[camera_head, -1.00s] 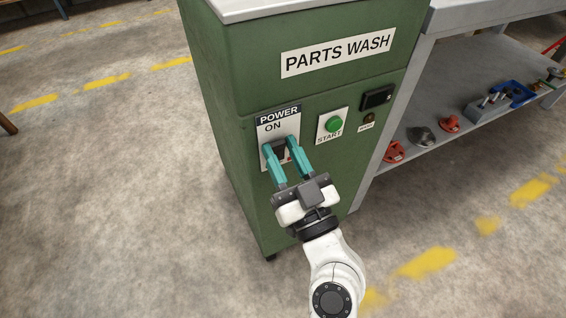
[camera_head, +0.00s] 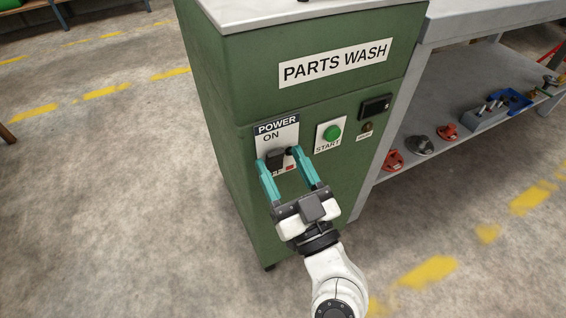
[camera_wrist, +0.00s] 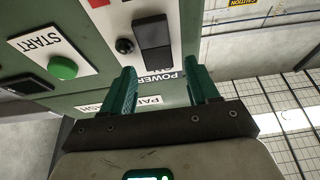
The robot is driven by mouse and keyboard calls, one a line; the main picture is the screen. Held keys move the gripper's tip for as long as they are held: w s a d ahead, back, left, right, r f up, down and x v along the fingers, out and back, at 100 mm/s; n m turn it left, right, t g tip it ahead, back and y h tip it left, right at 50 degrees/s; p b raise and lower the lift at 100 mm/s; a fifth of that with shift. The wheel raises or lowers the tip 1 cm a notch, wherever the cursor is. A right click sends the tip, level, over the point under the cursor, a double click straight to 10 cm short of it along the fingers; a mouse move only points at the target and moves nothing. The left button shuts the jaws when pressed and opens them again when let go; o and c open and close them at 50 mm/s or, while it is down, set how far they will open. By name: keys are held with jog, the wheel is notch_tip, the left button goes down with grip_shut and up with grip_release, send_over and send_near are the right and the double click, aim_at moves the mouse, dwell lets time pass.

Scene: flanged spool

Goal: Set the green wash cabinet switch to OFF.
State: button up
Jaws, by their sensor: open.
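The green wash cabinet (camera_head: 225,115) stands at the centre of the head view under a PARTS WASH label. Its white POWER plate (camera_head: 290,133) carries a black switch (camera_head: 276,159), with ON printed above it and a red mark to its lower right. The wrist view shows the switch (camera_wrist: 154,42) upside down as a black rocker block beside a small round black knob (camera_wrist: 124,46). Which way it is set is not clear. My gripper (camera_head: 278,160) is open and empty in front of the plate, one finger to each side of the switch in the head view. Contact cannot be told.
A green START button (camera_head: 332,132) sits right of the POWER plate, with a dark display (camera_head: 376,107) beyond it. A grey workbench (camera_head: 480,35) stands at the right, its lower shelf holding red and grey parts.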

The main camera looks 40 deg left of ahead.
jog(key=b+v, duration=0.2)
jog(key=v, duration=0.8)
jog(key=shift+d, duration=0.15)
jog(key=d+f+m+g+h, duration=0.4)
jog(key=d+f+h, duration=0.7)
jog(key=d+f, duration=0.85)
jog(key=s+d+f+m+g+h, duration=0.1)
jog(key=s+d+f+m+h, duration=0.2)
jog(key=d, duration=0.4)
jog(key=s+d+f+m+g+h, duration=0.1)
jog(key=s+d+f+m+h, duration=0.15)
jog(key=s+d, duration=0.35)
jog(key=s+d+f+m+g+h, duration=0.1)
jog(key=s+d+m+h, duration=0.25)
jog(key=d, duration=0.35)
notch_tip(320, 180, up, 38)
jog(key=d+p, duration=0.1)
jog(key=p, duration=3.6)
jog(key=shift+s+f+m+g+h+p, duration=0.2)
jog(key=shift+s+m+g+h+p, duration=0.1)
jog(key=shift+s+m+p, duration=0.1)
